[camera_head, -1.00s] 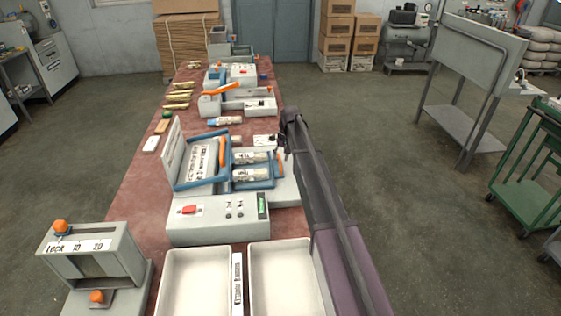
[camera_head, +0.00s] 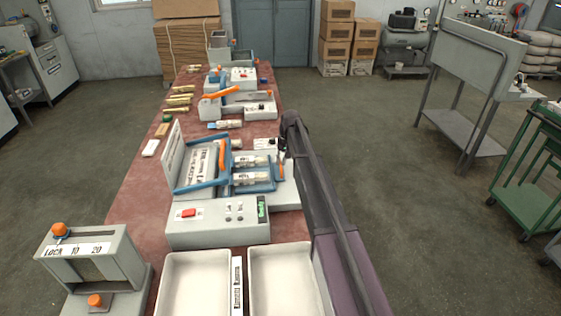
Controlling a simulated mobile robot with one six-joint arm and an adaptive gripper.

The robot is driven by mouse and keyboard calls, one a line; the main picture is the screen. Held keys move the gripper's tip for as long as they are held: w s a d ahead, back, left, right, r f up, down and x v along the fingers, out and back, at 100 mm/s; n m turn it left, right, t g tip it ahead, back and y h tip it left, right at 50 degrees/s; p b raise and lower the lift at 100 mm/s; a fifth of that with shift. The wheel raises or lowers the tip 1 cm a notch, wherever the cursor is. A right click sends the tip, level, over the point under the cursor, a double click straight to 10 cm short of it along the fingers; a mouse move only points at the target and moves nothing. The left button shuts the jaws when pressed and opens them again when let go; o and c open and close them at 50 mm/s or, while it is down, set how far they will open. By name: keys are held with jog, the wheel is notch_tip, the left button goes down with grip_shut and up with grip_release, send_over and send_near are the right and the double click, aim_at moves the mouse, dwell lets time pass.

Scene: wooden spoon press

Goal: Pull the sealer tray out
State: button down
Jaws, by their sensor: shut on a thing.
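The sealer (camera_head: 183,230) stands on the red bench, with its lid (camera_head: 181,157) raised on the left. Its blue sealer tray (camera_head: 270,187) sits in the machine and holds two clear packets with dark print. An orange handle (camera_head: 281,171) stands at the tray's right end. My gripper (camera_head: 283,157) is at this handle, at the far end of my dark arm. It is shut on the handle; its fingers are small and partly hidden.
Two white bins (camera_head: 197,284) stand in front of the sealer, and a grey gauge with orange knobs (camera_head: 92,256) at front left. Another press (camera_head: 238,101) stands behind. The floor right of the bench is clear up to a green cart (camera_head: 525,190).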

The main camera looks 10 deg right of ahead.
jog(key=d, duration=0.6)
jog(key=shift+d, duration=0.4)
jog(key=c, duration=0.7)
grip_release()
jog(key=shift+d, duration=0.1)
jog(key=shift+a, duration=1.25)
jog(key=a, duration=0.3)
jog(key=a+p, duration=0.1)
jog(key=shift+a+r, duration=0.35)
jog(key=shift+r, duration=0.05)
notch_tip(320, 180, up, 13)
jog(key=d+p, duration=0.3)
jog(key=p, duration=1)
jog(key=shift+h, duration=0.9)
jog(key=s+f+b, duration=0.2)
jog(key=s, duration=0.8)
jog(key=s+d+f+b, duration=0.1)
jog(key=s+f+b, duration=0.2)
jog(key=s, duration=0.8)
jog(key=s+f+b, duration=0.2)
jog(key=s, duration=0.8)
jog(key=shift+s+d+f+b, duration=0.3)
jog(key=shift+s+d+f, duration=0.1)
